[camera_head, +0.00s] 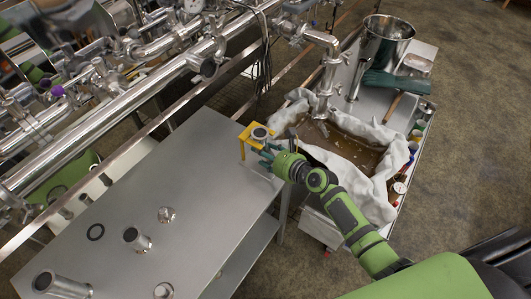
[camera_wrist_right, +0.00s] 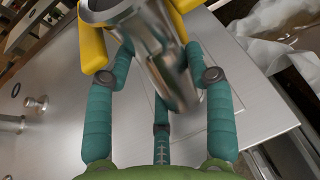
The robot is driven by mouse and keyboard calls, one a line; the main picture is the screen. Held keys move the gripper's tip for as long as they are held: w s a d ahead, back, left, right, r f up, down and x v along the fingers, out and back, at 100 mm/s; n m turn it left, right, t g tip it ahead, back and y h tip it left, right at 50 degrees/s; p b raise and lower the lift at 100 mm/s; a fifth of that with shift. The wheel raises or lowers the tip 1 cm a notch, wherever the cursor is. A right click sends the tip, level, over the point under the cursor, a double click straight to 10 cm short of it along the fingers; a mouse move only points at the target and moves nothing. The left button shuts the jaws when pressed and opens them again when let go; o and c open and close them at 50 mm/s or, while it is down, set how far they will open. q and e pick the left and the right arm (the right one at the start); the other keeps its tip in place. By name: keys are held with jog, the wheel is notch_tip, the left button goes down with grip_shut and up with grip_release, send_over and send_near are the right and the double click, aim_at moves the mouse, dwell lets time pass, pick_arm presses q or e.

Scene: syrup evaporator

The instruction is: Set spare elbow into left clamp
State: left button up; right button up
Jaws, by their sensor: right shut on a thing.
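A steel tubular piece (camera_head: 260,133), which looks like the spare elbow, stands in a yellow stand (camera_head: 244,134) at the table's far right corner. My right gripper (camera_head: 270,154) is at the near side of the stand. In the right wrist view its teal fingers are closed around the steel piece (camera_wrist_right: 165,65), between yellow parts of the stand (camera_wrist_right: 94,38). The piece appears still within the stand; I cannot tell whether it is lifted. Clamps along the steel pipework (camera_head: 105,125) at left are small, and I cannot tell which is the left clamp. My left gripper is not in view.
A cloth-lined basin (camera_head: 370,205) and a bucket (camera_head: 386,42) are at right.

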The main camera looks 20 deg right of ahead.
jog(key=o, duration=1.3)
jog(key=shift+f, duration=0.15)
